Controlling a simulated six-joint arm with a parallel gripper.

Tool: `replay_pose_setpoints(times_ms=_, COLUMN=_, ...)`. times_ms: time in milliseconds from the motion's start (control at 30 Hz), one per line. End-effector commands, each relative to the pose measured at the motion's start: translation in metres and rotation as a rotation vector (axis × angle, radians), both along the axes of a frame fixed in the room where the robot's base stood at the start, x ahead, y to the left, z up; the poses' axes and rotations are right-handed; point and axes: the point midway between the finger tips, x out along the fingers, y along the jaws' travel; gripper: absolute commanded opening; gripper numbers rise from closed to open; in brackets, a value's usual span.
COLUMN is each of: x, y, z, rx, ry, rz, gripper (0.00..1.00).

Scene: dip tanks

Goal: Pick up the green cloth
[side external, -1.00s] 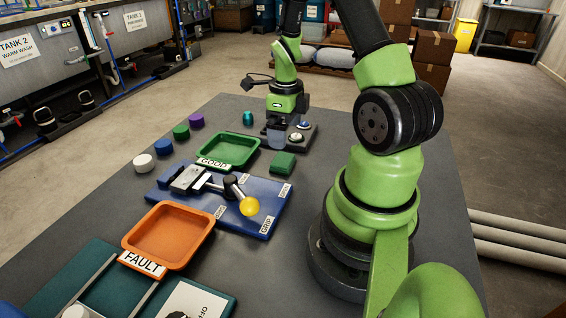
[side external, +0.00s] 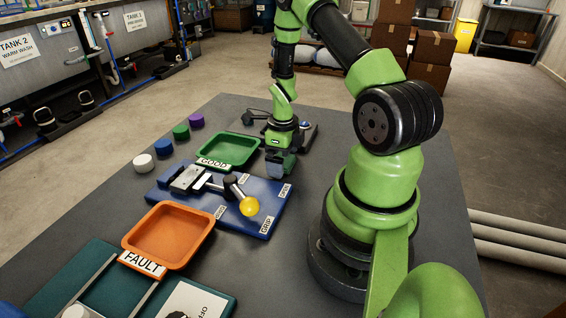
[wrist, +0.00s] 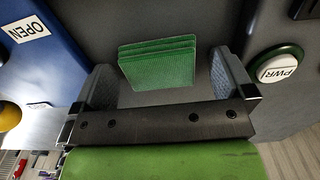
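The green cloth (wrist: 157,62) is a folded, layered square lying on the grey table top. In the wrist view it lies between the two fingers of my gripper (wrist: 163,70), with a gap on each side. My gripper is open and points down. In the side view my gripper (side external: 280,163) is low over the cloth's spot, and its fingers and wrist hide most of the cloth. I cannot tell exactly how high the fingertips are above the table.
The green GOOD tray (side external: 228,150) is close to the left of my gripper. A blue board (side external: 215,208) with a yellow-knobbed lever (side external: 249,206) is in front. The orange FAULT tray (side external: 168,236) is nearer. A PWR button (wrist: 276,65) is to the right in the wrist view.

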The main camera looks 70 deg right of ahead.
Motion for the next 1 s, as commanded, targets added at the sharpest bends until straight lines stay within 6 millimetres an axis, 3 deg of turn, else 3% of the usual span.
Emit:
replay_pose_setpoints(times_ms=33, x=0.000, y=0.000, z=0.000, rx=0.000, ry=0.000, rz=0.000, gripper=0.91)
replay_pose_setpoints(times_ms=200, x=0.000, y=0.000, z=0.000, rx=0.000, ry=0.000, rz=0.000, gripper=0.52)
replay_pose_setpoints(times_ms=667, x=0.001, y=-0.001, z=0.011, rx=-0.002, ry=-0.002, rz=-0.001, gripper=0.51)
replay_pose_setpoints(times_ms=1000, x=0.001, y=-0.001, z=0.072, rx=-0.005, ry=-0.004, rz=0.000, gripper=0.51)
